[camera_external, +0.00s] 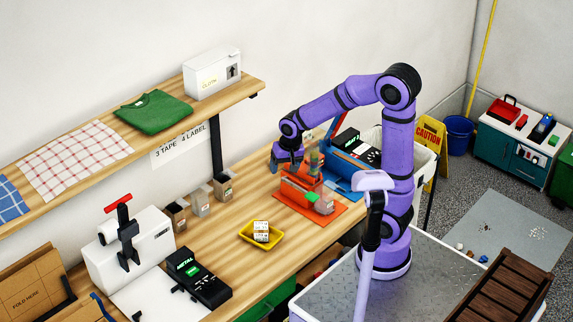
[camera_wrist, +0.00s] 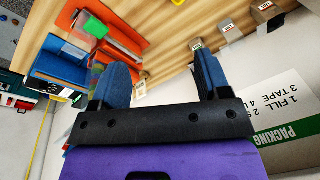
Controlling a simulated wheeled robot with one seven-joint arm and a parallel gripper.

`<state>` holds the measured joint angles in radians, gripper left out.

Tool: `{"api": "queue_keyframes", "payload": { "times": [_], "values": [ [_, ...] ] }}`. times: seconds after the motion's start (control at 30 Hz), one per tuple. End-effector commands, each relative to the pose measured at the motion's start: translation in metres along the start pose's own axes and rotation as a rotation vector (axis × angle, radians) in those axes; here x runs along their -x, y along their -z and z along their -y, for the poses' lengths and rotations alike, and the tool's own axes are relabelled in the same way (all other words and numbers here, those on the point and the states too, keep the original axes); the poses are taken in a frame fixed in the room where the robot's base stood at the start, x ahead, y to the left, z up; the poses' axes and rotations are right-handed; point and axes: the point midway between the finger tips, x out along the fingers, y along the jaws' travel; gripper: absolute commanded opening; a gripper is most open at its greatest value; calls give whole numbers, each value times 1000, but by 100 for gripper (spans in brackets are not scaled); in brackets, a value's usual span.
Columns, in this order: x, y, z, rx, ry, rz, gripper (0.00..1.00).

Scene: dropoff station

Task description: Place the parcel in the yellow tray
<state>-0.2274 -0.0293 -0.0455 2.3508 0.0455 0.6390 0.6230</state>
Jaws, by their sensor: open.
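The yellow tray (camera_external: 245,237) lies on the wooden bench, left of the orange station. A small white box with printed marks, which looks like the parcel (camera_external: 261,231), sits in the tray; it appears slightly tilted, and whether it rests flat on the tray floor I cannot tell. My gripper (camera_external: 287,163) is up and behind the orange station, well apart from the tray. In the wrist view my gripper's blue fingers (camera_wrist: 160,82) are spread wide with nothing between them.
The orange station (camera_external: 335,214) and blue station (camera_external: 345,192) stand beside my arm. Several small boxes (camera_external: 200,203) line the wall side. A shelf (camera_external: 250,84) overhangs the bench. Bench around the tray is mostly clear.

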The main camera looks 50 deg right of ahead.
Motion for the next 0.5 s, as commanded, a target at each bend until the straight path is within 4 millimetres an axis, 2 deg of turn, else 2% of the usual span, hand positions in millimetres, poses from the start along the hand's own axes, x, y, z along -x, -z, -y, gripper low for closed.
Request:
{"api": "queue_keyframes", "payload": {
  "times": [0.03, 0.2, 0.5],
  "values": [
    [17, -3, -8, 25, 14, -22, 70],
    [64, -20, -37, 133, 38, -79, 70],
    [126, -63, -89, 317, 47, -195, 70]
  ]
}}
